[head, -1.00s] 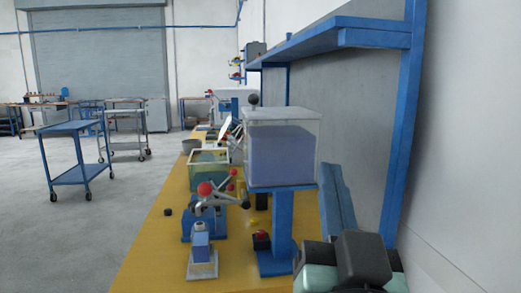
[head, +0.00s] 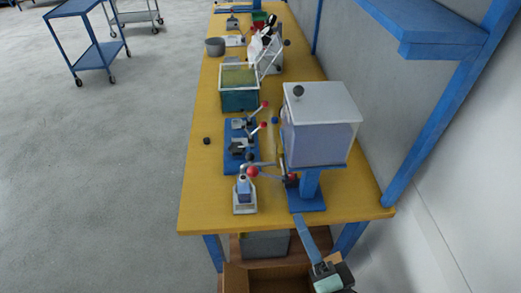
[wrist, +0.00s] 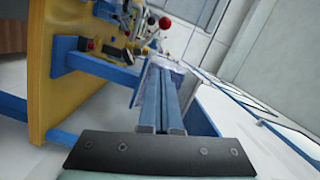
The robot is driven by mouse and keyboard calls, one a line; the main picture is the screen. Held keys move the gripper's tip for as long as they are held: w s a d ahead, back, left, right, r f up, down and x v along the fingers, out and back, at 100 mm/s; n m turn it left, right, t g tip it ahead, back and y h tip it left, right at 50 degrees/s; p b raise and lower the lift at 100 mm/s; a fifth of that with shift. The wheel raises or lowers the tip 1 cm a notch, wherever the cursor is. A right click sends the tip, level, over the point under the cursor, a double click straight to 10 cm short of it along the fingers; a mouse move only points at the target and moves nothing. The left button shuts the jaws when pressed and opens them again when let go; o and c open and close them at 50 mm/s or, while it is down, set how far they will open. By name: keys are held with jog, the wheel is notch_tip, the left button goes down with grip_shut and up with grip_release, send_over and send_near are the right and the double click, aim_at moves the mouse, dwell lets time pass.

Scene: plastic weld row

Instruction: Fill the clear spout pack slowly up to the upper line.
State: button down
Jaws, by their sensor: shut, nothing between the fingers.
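The clear spout pack (head: 243,187) stands upright in a pale holder (head: 245,209) at the near end of the bench. It looks bluish; its lines and fill level are too small to read. A tank of violet liquid (head: 318,143) stands on a blue post to its right. A red-knobbed lever (head: 252,172) sits just above the pack. My gripper (head: 299,218) has long blue fingers, shut and empty, at the bench's near edge below the tank post. In the wrist view the fingers (wrist: 160,70) lie side by side, apart from the pack.
On the yellow bench (head: 205,190) are a blue clamp fixture (head: 235,160) with red-knobbed levers, a green bin (head: 239,98) and a small black knob (head: 207,141). A blue shelf upright (head: 440,130) rises at the right.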

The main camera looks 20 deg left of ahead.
jog(key=shift+s+r+m, duration=0.1)
jog(key=shift+s+m, duration=0.2)
jog(key=p, duration=0.3)
send_near(268, 175)
jog(key=w+a+r, duration=0.1)
jog(key=w+r, duration=0.1)
jog(key=w, duration=0.2)
jog(key=a, duration=0.2)
jog(key=a+p, duration=0.1)
jog(key=a, duration=0.1)
jog(key=shift+w+f, duration=0.35)
jog(key=shift+s+f+b, duration=0.1)
jog(key=shift+f+b, duration=0.05)
jog(key=shift+b, duration=0.25)
